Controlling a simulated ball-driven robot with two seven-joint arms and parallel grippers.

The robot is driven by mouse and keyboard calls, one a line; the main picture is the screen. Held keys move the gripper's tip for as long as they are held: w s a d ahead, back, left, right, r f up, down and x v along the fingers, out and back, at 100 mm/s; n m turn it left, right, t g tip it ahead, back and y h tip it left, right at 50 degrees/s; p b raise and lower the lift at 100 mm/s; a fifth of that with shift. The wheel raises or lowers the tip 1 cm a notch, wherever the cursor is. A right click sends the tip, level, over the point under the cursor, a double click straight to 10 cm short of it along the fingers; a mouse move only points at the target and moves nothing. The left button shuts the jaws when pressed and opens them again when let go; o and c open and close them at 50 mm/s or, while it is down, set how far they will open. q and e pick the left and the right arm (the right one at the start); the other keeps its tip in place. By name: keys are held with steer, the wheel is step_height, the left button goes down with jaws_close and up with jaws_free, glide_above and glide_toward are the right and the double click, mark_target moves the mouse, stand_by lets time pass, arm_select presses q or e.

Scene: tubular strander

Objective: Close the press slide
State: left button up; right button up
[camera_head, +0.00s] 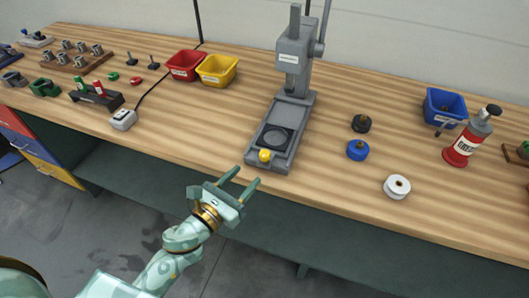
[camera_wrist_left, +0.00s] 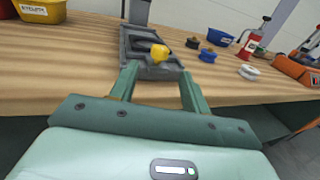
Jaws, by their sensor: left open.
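The grey press (camera_head: 290,75) stands on the wooden bench. Its slide (camera_head: 273,139), with a dark round recess, lies out in front of the column towards the bench's front edge. A yellow knob (camera_head: 265,155) sits at the slide's front end. The slide (camera_wrist_left: 148,68) and knob (camera_wrist_left: 159,53) also show in the left wrist view. My left gripper (camera_head: 243,182) is open and empty, just in front of the bench edge and short of the knob. In the left wrist view its fingers (camera_wrist_left: 158,82) point at the slide's front. My right gripper is not in view.
Red (camera_head: 187,64) and yellow (camera_head: 217,69) bins stand left of the press. Black (camera_head: 361,123), blue (camera_head: 358,150) and white (camera_head: 397,186) spools, a blue bin (camera_head: 444,106) and a red bottle (camera_head: 468,140) stand right. Bench (camera_head: 200,130) close beside the slide is clear.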

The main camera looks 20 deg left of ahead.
mark_target(262, 159)
arm_select(q)
steer(key=x, duration=0.9)
steer(key=shift+w+d, duration=0.1)
steer(key=shift+w, duration=0.25)
steer(key=shift+c, duration=0.4)
